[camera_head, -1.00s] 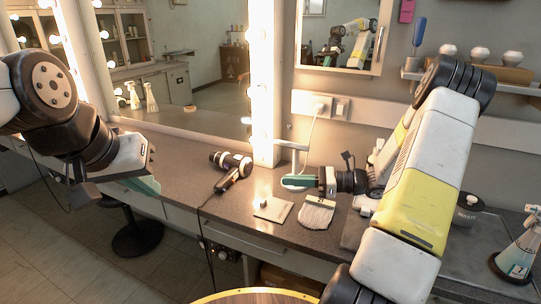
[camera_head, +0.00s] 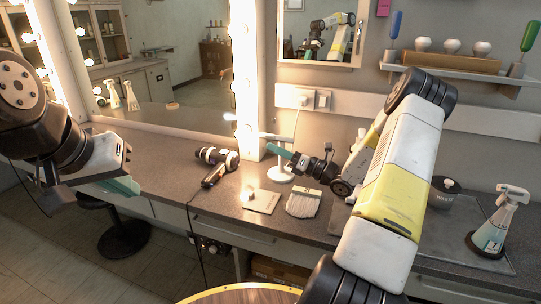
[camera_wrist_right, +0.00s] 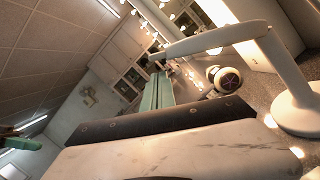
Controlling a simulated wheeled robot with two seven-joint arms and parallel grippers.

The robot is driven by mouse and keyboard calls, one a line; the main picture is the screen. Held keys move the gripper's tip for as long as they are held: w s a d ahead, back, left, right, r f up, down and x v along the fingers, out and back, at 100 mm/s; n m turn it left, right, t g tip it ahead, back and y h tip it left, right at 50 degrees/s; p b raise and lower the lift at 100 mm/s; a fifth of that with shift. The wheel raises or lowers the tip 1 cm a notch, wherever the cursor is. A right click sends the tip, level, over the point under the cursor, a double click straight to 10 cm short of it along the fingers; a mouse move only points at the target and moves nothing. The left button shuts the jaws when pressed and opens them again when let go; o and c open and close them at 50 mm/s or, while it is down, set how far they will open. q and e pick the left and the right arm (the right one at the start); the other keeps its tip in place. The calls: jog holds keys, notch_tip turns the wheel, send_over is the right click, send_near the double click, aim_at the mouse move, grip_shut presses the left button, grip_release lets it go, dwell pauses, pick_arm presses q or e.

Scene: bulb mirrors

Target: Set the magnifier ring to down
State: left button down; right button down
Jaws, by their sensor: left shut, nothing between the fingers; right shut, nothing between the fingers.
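The white magnifier stand (camera_head: 279,174) stands on the counter by the mirror's right edge, with a short arm at its top. In the right wrist view the stand's base (camera_wrist_right: 301,108) and its long white arm (camera_wrist_right: 215,40) show at the upper right. I cannot make out the ring clearly or tell its tilt. My right gripper (camera_head: 270,146), with green fingers, is shut and empty, in front of the stand's upper part in the head view; its fingers (camera_wrist_right: 157,92) point below the white arm in the wrist view. My left gripper (camera_head: 130,186) is shut, empty, at the left, away from the stand.
A hair dryer (camera_head: 214,164), a small card-like plate with a knob (camera_head: 261,201) and a wide brush (camera_head: 303,203) lie on the counter near the stand. A spray bottle (camera_head: 491,228) and a dark jar (camera_head: 444,192) stand on the right.

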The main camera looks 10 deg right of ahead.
aim_at(274, 136)
jog(key=shift+w+d+r, duration=0.15)
jog(key=shift+w+r, duration=0.05)
jog(key=shift+r, duration=0.2)
jog(key=shift+w+d+r, duration=0.1)
jog(key=shift+w+r, duration=0.1)
jog(key=shift+r, duration=0.2)
jog(key=shift+w+d+r, duration=0.15)
jog(key=shift+w+r, duration=0.05)
jog(key=shift+r, duration=0.3)
jog(key=shift+w+d+r, duration=0.15)
jog(key=shift+w+r, duration=0.05)
jog(key=shift+r, duration=0.25)
jog(key=shift+f, duration=0.1)
